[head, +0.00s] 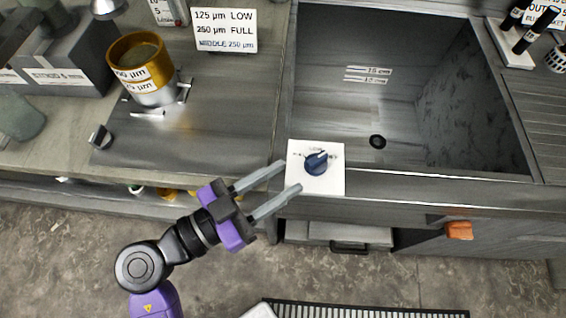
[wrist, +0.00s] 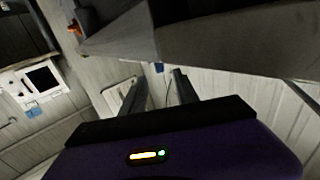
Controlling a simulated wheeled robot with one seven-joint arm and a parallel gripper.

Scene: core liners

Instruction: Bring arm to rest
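My gripper (head: 291,176) is purple and black with two grey fingers. In the head view it is in front of the counter's front edge, its fingers pointing right and up toward the white plate (head: 318,181) with the dark blue knob (head: 317,163). The fingers are apart and nothing shows between them, so it is open. The wrist view shows both fingers (wrist: 160,85), also apart. Whether the fingertips touch the plate cannot be told. My arm is bent, with the purple and black links low in the head view.
A deep grey sink (head: 400,85) is behind the plate. A yellow-rimmed sieve stack (head: 143,68) stands on the left counter beside a label sign (head: 224,30). An orange object (head: 459,230) is on the cabinet front at right. A dark slatted grate (head: 365,311) lies on the floor.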

